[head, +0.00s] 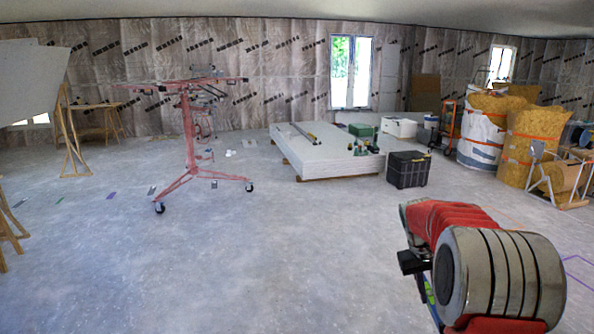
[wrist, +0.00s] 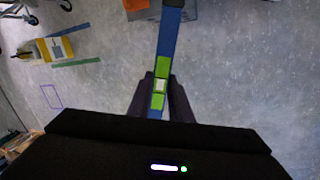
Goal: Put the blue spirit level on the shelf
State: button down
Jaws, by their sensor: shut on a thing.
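The blue spirit level (wrist: 170,38) with green parts is between the fingers of my gripper (wrist: 160,108) in the wrist view. In the head view, a small blue and green piece of the level (head: 430,292) shows beside my red and metal arm at lower right. My arm hides the fingers and most of the level there. I cannot clearly make out a shelf in either view.
A red panel lift (head: 190,140) stands on wheels at left centre. A stack of white panels (head: 325,155) lies behind a black crate (head: 408,169). The floor in front is open.

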jog(key=s+a+f, duration=0.2)
jog(key=a, duration=0.9)
jog(key=s+a+f+n, duration=0.1)
jog(key=s+a+f, duration=0.1)
jog(key=a, duration=1)
jog(key=shift+s+f, duration=0.35)
jog(key=shift+s, duration=0.35)
jog(key=shift+r, duration=0.1)
jog(key=w+r+m, duration=0.1)
jog(key=w+r, duration=0.2)
jog(key=r, duration=0.5)
jog(key=w+r+m, duration=0.2)
jog(key=w+r, duration=0.2)
jog(key=r, duration=0.4)
jog(key=shift+w+g, duration=0.25)
jog(key=shift+g, duration=0.15)
